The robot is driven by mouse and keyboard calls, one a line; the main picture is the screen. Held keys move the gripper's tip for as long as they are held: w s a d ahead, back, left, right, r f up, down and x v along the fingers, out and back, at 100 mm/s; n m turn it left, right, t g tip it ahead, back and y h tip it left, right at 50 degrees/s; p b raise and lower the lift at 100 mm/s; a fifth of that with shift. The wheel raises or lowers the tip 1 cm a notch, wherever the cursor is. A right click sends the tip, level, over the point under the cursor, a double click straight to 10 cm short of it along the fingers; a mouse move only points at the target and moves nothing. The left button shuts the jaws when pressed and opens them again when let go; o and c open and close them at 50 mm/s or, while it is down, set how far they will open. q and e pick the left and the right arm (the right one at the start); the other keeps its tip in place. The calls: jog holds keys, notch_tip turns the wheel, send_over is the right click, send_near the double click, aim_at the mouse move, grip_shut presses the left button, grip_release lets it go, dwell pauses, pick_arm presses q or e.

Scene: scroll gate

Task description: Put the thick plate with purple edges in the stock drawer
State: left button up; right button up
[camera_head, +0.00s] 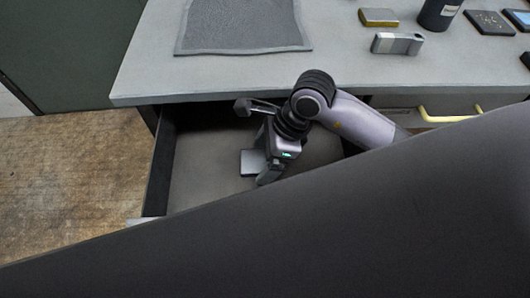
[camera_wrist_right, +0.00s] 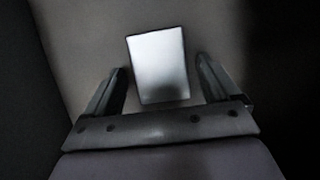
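A small light grey plate (camera_head: 251,162) lies flat on the floor of the open drawer (camera_head: 205,170). No purple shows on its edges in these frames. It also shows in the right wrist view (camera_wrist_right: 158,65), pale and rectangular, beyond and between my fingertips. My right gripper (camera_head: 268,165) points down into the drawer beside the plate. Its two fingers (camera_wrist_right: 162,82) are spread wide with a gap on each side of the plate, so it is open and empty. My left gripper is not in view.
The grey worktop (camera_head: 345,75) above the drawer holds a dark mat (camera_head: 240,25), a gold-edged block (camera_head: 379,17), a metal block (camera_head: 397,43), a dark cup (camera_head: 438,14) and dark plates (camera_head: 490,22). A closed drawer with a yellow handle (camera_head: 450,117) is at right. A large dark surface covers the lower right.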

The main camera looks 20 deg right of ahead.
jog(key=shift+r, duration=0.3)
jog(key=p+v, duration=0.1)
jog(key=v, duration=1)
jog(key=shift+d+r, duration=0.25)
jog(key=shift+r, duration=0.05)
jog(key=shift+r+p, duration=0.1)
jog(key=shift+p, duration=0.2)
